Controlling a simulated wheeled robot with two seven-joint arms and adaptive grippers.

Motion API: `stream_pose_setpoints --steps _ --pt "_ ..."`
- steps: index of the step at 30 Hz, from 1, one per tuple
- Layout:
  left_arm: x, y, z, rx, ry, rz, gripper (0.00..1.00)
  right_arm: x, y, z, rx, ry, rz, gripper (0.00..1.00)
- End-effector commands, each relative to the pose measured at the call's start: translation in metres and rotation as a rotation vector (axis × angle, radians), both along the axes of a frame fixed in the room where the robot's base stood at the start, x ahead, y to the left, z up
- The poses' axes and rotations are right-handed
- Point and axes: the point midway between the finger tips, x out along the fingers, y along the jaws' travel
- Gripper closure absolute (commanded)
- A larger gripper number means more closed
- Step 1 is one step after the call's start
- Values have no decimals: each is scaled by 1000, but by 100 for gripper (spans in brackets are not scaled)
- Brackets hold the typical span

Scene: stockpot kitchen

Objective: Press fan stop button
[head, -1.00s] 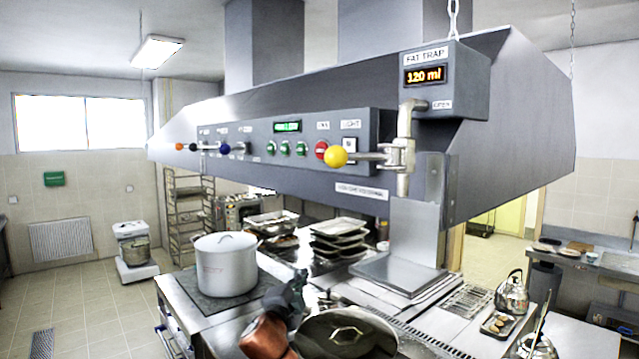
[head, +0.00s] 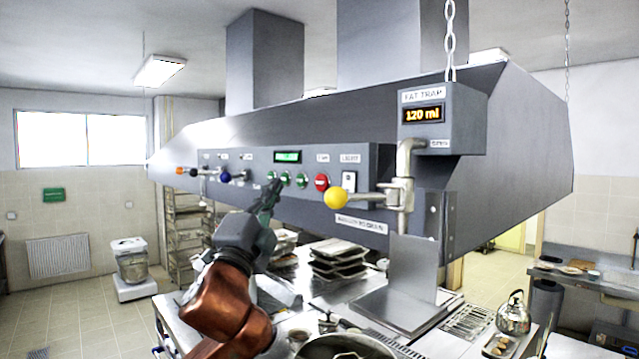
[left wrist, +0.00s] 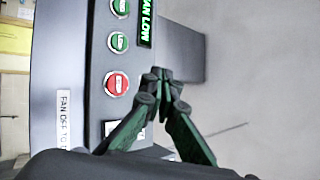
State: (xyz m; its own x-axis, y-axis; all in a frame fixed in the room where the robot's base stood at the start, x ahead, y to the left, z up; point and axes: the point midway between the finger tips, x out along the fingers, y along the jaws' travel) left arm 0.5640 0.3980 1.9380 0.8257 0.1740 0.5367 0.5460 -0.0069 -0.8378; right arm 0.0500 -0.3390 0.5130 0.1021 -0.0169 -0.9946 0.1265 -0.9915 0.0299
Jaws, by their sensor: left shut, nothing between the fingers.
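The red button (head: 321,182) sits on the hood's control panel (head: 358,160), right of several green buttons (head: 285,177) and under a small label. In the left wrist view the red button (left wrist: 117,83) shows clearly, with the green buttons (left wrist: 119,42) above it. My left gripper (head: 275,186) is shut and empty in front of the panel, left of the red button in the head view. In the left wrist view its fingertips (left wrist: 157,74) appear to the right of the red button; I see no contact. My right gripper is not in view.
A yellow ball knob (head: 335,198) on a pipe lever sticks out right of the red button. A white light switch (head: 348,181) is above it. The green display (left wrist: 146,22) partly reads "LOW". The stove with trays (head: 338,255) lies below.

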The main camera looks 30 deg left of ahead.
Motion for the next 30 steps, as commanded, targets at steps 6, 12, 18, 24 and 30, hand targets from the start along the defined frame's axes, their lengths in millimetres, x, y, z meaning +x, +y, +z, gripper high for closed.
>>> stream_pose_setpoints --steps 6,12,18,24,30 --pt "3 -1 0 0 1 -1 100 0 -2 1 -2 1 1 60" --pt "19 -7 1 -2 2 -3 100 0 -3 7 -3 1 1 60" --pt "45 -18 2 -2 1 -3 100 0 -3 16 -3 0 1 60" --pt "67 -27 1 -2 1 -3 100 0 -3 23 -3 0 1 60" --pt "79 -33 0 -1 1 -2 100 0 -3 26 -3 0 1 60"
